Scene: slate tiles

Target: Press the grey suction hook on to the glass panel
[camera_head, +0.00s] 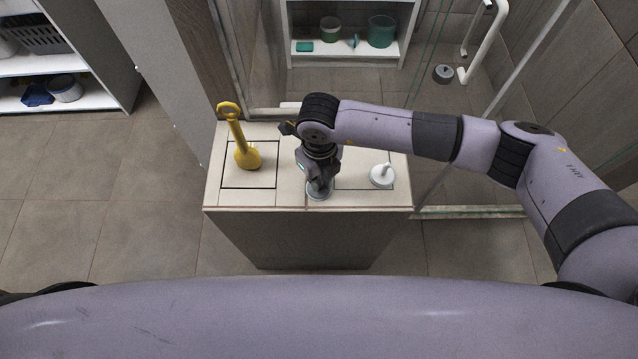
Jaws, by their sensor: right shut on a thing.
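My right gripper (319,184) points down over the front edge of the tiled cabinet top, shut on the grey suction hook (319,194). Whether the base touches the top, I cannot tell. A white suction hook (382,176) stands to the right of the gripper on the same top. The clear glass panel (468,190) of the shower rises right of the cabinet, above a low rail. My left gripper is out of view.
A yellow plunger-like tool (246,156) stands on the left of the cabinet top (292,192), inside a dark outline. A white handle (485,48) is at the upper right. A shelf (345,57) with green cups is behind. Floor to the left is clear.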

